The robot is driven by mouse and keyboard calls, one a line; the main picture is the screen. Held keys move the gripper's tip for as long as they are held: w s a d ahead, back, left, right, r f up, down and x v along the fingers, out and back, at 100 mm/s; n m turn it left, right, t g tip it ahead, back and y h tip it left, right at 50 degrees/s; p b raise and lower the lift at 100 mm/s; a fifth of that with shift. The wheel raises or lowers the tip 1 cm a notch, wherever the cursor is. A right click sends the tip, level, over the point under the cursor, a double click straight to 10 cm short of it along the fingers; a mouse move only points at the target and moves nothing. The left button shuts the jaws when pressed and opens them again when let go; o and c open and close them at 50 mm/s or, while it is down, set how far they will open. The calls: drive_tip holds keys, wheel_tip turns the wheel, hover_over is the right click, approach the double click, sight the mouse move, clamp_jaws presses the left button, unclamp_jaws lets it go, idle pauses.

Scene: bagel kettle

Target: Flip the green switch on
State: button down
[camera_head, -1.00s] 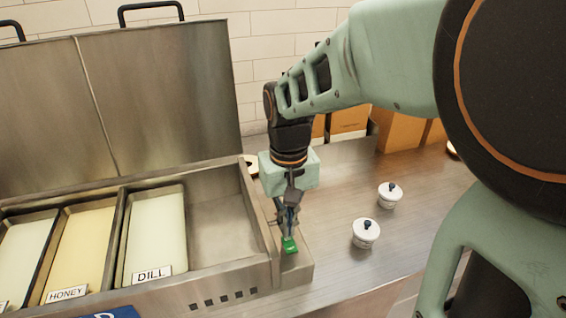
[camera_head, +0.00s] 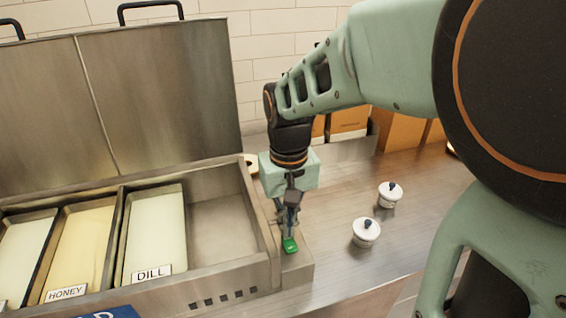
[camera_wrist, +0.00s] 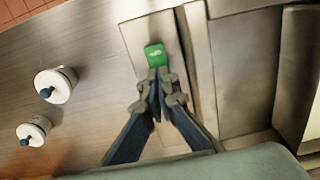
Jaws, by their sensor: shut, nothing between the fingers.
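The green switch (camera_head: 290,245) sits on the narrow steel ledge at the right end of the topping station. It also shows in the wrist view (camera_wrist: 155,55), with a small pale mark on its face. My gripper (camera_head: 288,234) points down over the ledge, right at the switch in the head view. In the wrist view my gripper (camera_wrist: 160,75) is shut and empty, its fingertips at the switch's near edge. They look to be touching or almost touching it; I cannot tell which.
Left of the switch is the steel station (camera_head: 262,275) with trays labelled honey and dill (camera_head: 155,235) and an empty bay. Two white lidded pots (camera_head: 366,233) (camera_head: 390,195) stand on the counter to the right. Brown boxes (camera_head: 398,130) stand behind.

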drive_tip(key=shift+f+b, duration=0.65)
drive_tip(key=shift+f, duration=0.25)
idle(0.3)
wheel_tip(320, 180, up, 7)
drive_tip(key=p, duration=0.6)
drive_tip(key=shift+r, duration=0.1)
idle(0.3)
